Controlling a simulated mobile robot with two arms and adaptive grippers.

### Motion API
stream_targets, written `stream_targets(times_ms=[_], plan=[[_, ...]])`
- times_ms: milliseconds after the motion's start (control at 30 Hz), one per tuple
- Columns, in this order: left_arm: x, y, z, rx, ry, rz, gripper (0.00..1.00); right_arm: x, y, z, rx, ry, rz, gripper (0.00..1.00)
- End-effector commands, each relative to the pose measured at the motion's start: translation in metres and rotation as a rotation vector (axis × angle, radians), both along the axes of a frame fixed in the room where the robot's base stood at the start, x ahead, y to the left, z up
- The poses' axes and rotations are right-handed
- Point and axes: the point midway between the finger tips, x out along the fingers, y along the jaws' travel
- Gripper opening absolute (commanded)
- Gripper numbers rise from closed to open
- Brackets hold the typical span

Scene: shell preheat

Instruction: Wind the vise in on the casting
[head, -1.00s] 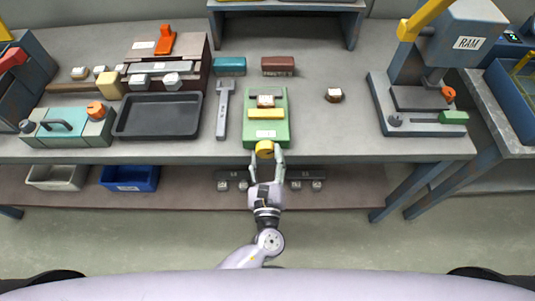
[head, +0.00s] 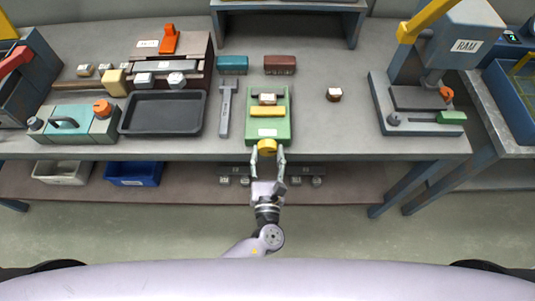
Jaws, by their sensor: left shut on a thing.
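The green vise (head: 282,133) sits near the front edge of the bench. The casting (head: 267,99), a small white-topped brown block, lies in it behind a yellow jaw bar (head: 267,111). The vise's round yellow handwheel (head: 267,146) sticks out over the bench edge. My left gripper (head: 267,153) reaches up from below and is shut on the handwheel, one finger on each side. Whether the jaw touches the casting is too small to tell. My right gripper is not in view.
A similar small block (head: 334,95) stands to the right on clear bench. A black tray (head: 162,114) lies further left, and a ram press (head: 420,103) stands at right. A shelf with bins (head: 133,174) runs below.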

Motion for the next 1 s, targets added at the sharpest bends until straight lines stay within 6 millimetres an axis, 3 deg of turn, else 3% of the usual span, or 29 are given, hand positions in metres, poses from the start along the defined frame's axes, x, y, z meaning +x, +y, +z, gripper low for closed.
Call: stream_targets(times_ms=[233,267,533,867,1000], plan=[[0.004,0.001,0.006,-0.001,-0.015,0.005,0.17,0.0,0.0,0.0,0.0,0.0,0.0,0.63],[0.004,0.001,0.006,-0.001,-0.015,0.005,0.46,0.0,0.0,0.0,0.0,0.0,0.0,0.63],[0.002,0.0,0.003,-0.001,-0.006,0.002,0.64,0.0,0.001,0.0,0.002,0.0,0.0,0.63],[0.0,0.0,0.001,-0.001,-0.002,0.0,0.65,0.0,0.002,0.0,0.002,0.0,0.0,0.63],[-0.013,0.0,0.0,-0.001,-0.001,0.0,0.65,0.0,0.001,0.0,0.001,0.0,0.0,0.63]])
